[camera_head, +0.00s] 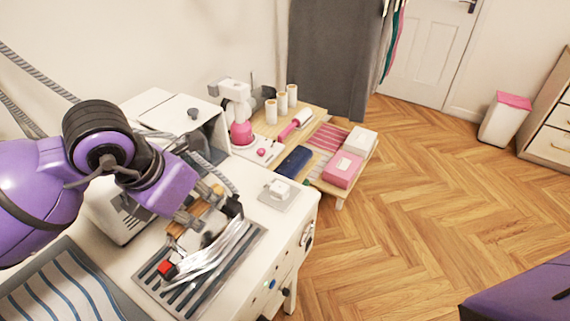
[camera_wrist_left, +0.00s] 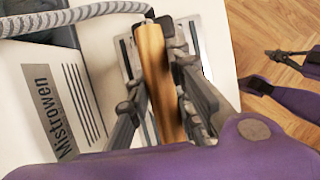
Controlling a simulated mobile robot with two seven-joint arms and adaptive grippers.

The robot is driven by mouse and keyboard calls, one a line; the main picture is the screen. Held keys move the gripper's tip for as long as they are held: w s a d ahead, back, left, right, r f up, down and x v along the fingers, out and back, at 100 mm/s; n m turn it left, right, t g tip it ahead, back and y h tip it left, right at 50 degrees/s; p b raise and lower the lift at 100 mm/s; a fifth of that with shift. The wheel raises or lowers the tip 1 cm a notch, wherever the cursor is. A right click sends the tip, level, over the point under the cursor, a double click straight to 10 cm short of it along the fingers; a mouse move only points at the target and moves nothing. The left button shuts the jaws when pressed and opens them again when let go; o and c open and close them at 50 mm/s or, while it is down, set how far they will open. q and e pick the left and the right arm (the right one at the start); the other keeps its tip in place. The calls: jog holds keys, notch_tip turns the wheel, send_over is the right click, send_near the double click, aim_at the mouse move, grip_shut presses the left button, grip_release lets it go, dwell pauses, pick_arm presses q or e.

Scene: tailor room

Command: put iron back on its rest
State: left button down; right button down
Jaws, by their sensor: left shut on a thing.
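The iron (camera_head: 212,252) has a shiny silver body, a brown wooden handle, a red part at its front end and a grey braided cord. My left gripper (camera_head: 198,212) is shut around the handle, which also shows between the fingers in the left wrist view (camera_wrist_left: 153,75). The fingers hide part of the handle.
The station (camera_head: 110,262) carries a striped cloth (camera_head: 62,290) at left and a small pale block on a plate (camera_head: 280,192). A boxy unit labelled Mistrowen (camera_wrist_left: 55,100) stands beside the gripper.

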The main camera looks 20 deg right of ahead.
pick_arm(q)
jog(key=shift+w+d+r, duration=0.1)
jog(key=shift+r, duration=0.05)
jog(key=c, duration=1.9)
grip_release()
jog(key=shift+f, duration=0.2)
jog(key=o, duration=0.4)
jog(key=shift+c, duration=0.2)
jog(key=v, duration=1.2)
jog(key=shift+r, duration=0.15)
